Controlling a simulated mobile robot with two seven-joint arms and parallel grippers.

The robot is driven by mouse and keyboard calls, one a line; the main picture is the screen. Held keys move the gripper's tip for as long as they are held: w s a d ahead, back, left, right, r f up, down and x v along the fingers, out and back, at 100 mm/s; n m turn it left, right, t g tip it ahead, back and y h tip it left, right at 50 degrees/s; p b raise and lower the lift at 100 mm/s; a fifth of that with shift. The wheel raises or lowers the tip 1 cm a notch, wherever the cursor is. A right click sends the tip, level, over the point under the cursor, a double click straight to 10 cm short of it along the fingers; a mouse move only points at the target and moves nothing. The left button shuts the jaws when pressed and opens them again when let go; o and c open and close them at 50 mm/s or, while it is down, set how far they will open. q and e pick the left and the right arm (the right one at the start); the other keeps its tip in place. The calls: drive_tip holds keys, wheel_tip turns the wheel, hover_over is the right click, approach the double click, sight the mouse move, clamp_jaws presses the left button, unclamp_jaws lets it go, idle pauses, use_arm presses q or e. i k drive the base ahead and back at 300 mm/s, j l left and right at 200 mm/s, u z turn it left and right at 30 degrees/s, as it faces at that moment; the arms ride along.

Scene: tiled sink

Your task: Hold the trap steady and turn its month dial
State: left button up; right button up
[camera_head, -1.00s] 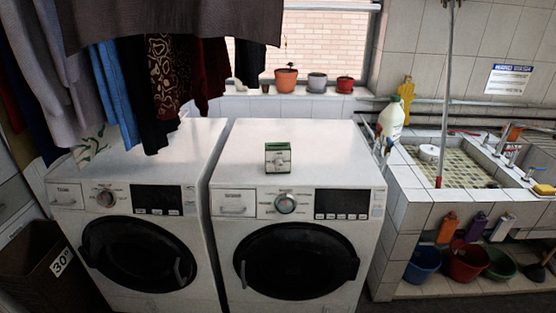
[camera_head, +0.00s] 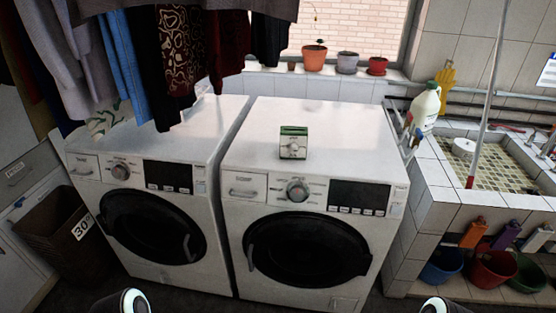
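The trap (camera_head: 293,143) is a small green and white box with a round dial on its front face. It stands upright on top of the right-hand washing machine (camera_head: 340,140), near its front edge and above the control panel. The dial's markings are too small to read. Nothing touches the trap. Rounded white and black parts of my own arms show at the bottom left and bottom right edges. Neither gripper can be made out in the view.
A second washing machine (camera_head: 150,150) stands to the left, with clothes (camera_head: 180,60) hanging above it. Flower pots (camera_head: 314,58) line the sill behind. A white bottle (camera_head: 425,107) and the tiled sink (camera_head: 490,160) are at the right. The machine top around the trap is clear.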

sight(293, 148)
drive_tip(key=i+l+u, duration=0.35)
drive_tip(key=l, duration=0.3)
drive_tip(key=i+l+u, duration=0.15)
drive_tip(key=l, duration=0.2)
